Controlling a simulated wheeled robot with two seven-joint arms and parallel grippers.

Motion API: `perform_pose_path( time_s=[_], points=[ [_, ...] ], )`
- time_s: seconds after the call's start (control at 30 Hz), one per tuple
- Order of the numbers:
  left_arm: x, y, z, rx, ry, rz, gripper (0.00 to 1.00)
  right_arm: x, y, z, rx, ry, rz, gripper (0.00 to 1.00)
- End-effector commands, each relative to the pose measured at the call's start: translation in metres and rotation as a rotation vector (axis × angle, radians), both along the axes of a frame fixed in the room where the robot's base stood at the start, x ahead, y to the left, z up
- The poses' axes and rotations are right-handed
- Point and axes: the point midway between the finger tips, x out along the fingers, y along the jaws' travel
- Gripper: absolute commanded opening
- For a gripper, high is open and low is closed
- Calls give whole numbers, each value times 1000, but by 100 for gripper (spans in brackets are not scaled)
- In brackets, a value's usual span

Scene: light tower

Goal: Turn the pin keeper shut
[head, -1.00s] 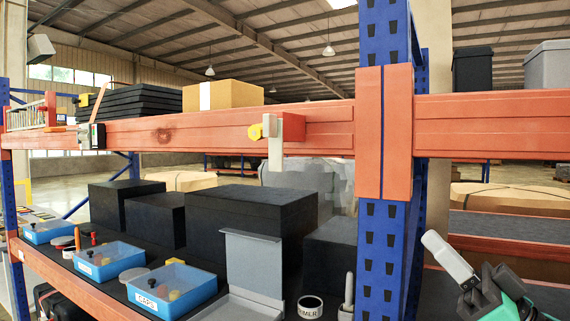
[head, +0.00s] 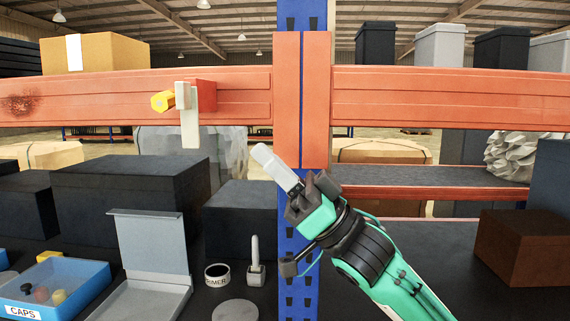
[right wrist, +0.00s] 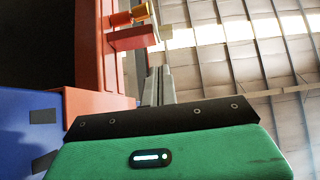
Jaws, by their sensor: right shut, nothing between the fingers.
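The pin keeper (head: 189,116) is a pale beige bar hanging upright from a red block (head: 205,95) on the front of the orange beam. A yellow hexagonal pin (head: 163,101) sticks out just left of it. My right gripper (head: 262,152) is shut and empty, below and right of the keeper, in front of the blue post. Its grey fingers (right wrist: 159,72) point towards the block in the wrist view. My left gripper is out of view.
The orange beam (head: 440,98) crosses the blue upright post (head: 298,250). Below stand black boxes (head: 130,190), an open grey case (head: 152,245), a tape roll (head: 217,275) and a blue CAPS bin (head: 60,288). Air before the keeper is clear.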

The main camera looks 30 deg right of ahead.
Motion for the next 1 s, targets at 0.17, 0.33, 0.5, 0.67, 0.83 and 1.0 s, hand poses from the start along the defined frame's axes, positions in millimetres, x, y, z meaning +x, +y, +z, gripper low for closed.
perform_pose_path(
  time_s=[0.17,0.33,0.5,0.67,0.83,1.0],
  points=[
    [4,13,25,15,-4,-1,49,14,22,33,2,-3,3,0],
    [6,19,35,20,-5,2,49,28,41,32,1,2,2,0],
    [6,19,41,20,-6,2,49,36,53,31,1,2,1,0],
    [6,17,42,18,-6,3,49,39,57,29,0,1,-1,0],
    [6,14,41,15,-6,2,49,39,57,29,0,-1,-1,0],
    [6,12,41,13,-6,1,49,39,57,28,1,0,-1,0]
  ],
)
